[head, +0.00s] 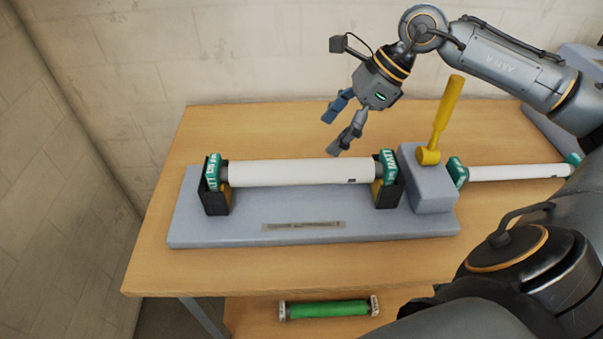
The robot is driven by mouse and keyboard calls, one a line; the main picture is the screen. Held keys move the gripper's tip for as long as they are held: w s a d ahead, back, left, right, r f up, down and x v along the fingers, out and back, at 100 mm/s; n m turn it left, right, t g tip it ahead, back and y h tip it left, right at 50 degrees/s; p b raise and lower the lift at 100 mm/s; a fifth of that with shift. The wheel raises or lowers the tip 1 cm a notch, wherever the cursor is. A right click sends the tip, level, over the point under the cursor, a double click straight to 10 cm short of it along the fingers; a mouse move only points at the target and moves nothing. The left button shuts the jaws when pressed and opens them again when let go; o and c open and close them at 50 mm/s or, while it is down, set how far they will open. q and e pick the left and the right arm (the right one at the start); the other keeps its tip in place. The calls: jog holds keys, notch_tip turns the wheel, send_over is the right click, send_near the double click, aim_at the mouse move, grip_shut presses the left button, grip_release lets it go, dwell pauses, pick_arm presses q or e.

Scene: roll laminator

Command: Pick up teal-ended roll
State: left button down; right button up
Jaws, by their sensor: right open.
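A white roll with teal ends (300,172) lies level across two black holders on a grey base (300,230). My right gripper (331,138) is open and empty. It hangs behind and above the right half of the roll in the holders, with its fingers pointing down and left. I cannot tell how far apart they are. My left gripper is not in view.
A yellow-handled lever (441,118) stands up from a grey block (428,185) on the right of the base. A green roll with pale ends (327,310) lies on a lower wooden surface. The wooden table (240,125) is clear behind the base at left.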

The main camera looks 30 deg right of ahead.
aim_at(308, 162)
jog(key=p+x, duration=0.1)
jog(key=x, duration=0.5)
jog(key=shift+w+a+f+p, duration=0.1)
jog(key=shift+a+f+p, duration=0.15)
jog(key=shift+f+p, duration=0.1)
jog(key=x, duration=0.1)
jog(key=p+x, duration=0.1)
jog(key=x, duration=0.1)
jog(key=p+x, duration=0.1)
jog(key=shift+s+a+f, duration=0.1)
jog(key=shift+s+f, duration=0.1)
jog(key=shift+f, duration=0.05)
jog(key=shift+w+f, duration=0.1)
jog(key=shift+f, duration=0.15)
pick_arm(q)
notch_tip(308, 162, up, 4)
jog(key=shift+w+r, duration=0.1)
pick_arm(e)
jog(key=shift+r, duration=0.15)
grip_shut()
